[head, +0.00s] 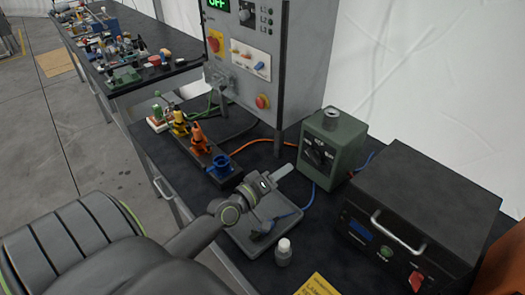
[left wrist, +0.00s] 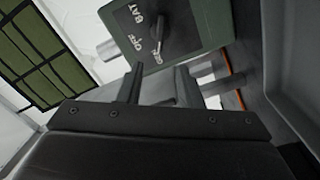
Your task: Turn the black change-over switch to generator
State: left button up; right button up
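The black change-over switch (head: 318,155) is on the front of a green box (head: 346,144) right of centre on the table. In the left wrist view the black knob (left wrist: 158,25) shows close up, with white BAT and OFF labels and a third label partly hidden at its lower end. The knob's lower end lies by that third label; its exact setting is hard to tell. My left gripper (head: 287,171) is just in front of the box. Its two fingers (left wrist: 159,82) are apart with nothing between them, short of the knob. My right gripper is not in view.
A grey control cabinet (head: 285,60) stands behind. A black unit with a handle (head: 430,200) is at right. Coloured connectors (head: 198,138) stand at left.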

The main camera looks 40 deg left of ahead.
pick_arm(q)
jog(key=s+a+b, duration=0.1)
jog(key=s, duration=0.6)
dwell(0.5)
